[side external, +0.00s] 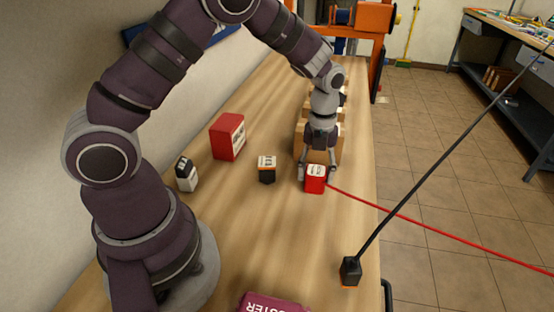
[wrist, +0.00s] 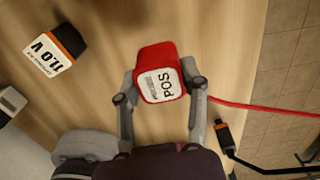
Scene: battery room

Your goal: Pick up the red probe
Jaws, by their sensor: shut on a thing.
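The red probe (side external: 316,180) is a small red block with a white label and a red cable leaving its right side. The gripper (wrist: 160,88) also shows in the wrist view with both fingertips against the block's sides. The probe is at or very near the wooden table top (side external: 240,240); I cannot tell whether it touches.
A black-and-orange block (side external: 267,170), reading "11.0 V" in the wrist view, stands left of the probe. A red box (side external: 228,137) and a white-and-black block (side external: 186,174) stand farther left. A black probe (side external: 350,270) with a black cable stands near the table's right edge. A maroon object (side external: 272,303) lies in front.

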